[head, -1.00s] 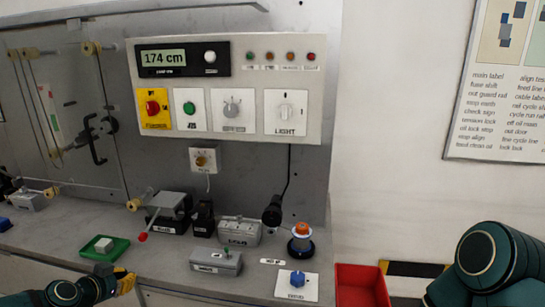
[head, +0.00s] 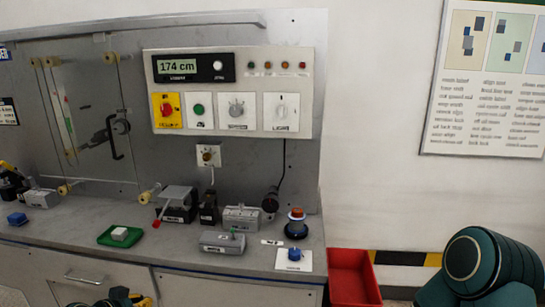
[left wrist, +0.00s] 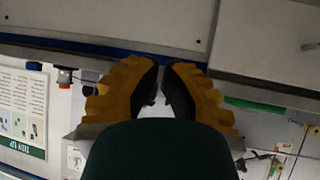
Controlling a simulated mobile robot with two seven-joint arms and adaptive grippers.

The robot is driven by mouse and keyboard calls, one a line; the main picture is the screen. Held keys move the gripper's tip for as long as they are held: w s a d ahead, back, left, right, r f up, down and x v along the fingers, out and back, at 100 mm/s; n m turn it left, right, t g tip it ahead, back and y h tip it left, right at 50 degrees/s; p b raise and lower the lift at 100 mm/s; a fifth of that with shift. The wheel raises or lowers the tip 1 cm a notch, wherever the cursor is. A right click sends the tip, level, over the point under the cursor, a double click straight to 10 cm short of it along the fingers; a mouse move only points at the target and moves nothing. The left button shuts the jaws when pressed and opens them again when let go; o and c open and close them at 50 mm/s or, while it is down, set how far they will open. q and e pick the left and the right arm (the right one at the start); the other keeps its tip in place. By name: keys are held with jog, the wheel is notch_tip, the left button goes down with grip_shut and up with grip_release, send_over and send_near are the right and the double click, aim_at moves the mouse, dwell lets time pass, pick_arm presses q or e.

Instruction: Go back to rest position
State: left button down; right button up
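My left gripper (head: 142,300) shows only partly at the bottom edge of the head view, in front of the bench's drawer fronts and below the green tray. In the left wrist view my left gripper (left wrist: 160,64) has yellow fingers with black pads; the tips nearly meet and nothing shows held between them. A teal link of my right arm fills the lower right corner of the head view. My right gripper is out of view.
The grey bench (head: 75,236) carries a green tray (head: 108,240) with a white block (head: 119,233), grey boxes and a blue knob (head: 294,254). A control panel (head: 300,70) stands behind. A red bin (head: 350,275) is right of the bench. A poster (head: 480,120) hangs on the wall.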

pick_arm(q)
jog(key=s+d+f+n+g+h, duration=0.1)
jog(key=s+d+f+g, duration=0.2)
jog(key=d, duration=0.6)
jog(key=s+d+f+n+g+h, duration=0.1)
jog(key=s+d+f, duration=0.1)
jog(key=d+f, duration=0.45)
jog(key=s+d+f+n+g, duration=0.1)
jog(key=s+d+f+g, duration=0.1)
jog(key=s+d, duration=0.3)
jog(key=s+d+f+n+g+y, duration=0.1)
jog(key=s+d, duration=0.4)
jog(key=s, duration=0.6)
notch_tip(320, 180, down, 3)
jog(key=shift+d+r+n+g+y, duration=0.15)
jog(key=shift+d+n+g+y, duration=0.2)
jog(key=shift+g, duration=0.45)
